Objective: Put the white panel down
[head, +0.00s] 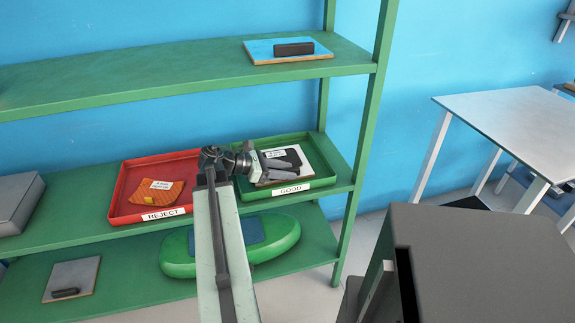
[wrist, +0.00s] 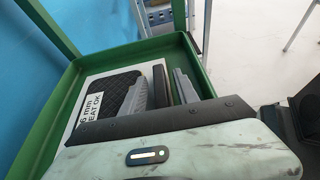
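The white panel (head: 308,169) lies in the green tray labelled GOOD (head: 331,178), on the middle shelf. It bears a black quilted patch (wrist: 108,93), a printed label and a dark bar-like handle (wrist: 161,84). The panel's edge also shows in the wrist view (wrist: 70,124). My gripper (head: 282,170) is over the panel, with its fingers on either side of the handle. In the wrist view a narrow gap shows between the handle and the right finger, so my gripper (wrist: 165,88) looks open. The lower part of the panel is hidden by my gripper.
A red tray labelled REJECT (head: 125,197) with an orange pad (head: 165,197) is just left. The upper shelf holds a blue panel (head: 262,50). A green inflatable board (head: 283,238) and a grey panel (head: 72,277) lie below. A shelf post (head: 361,130) stands close on the right.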

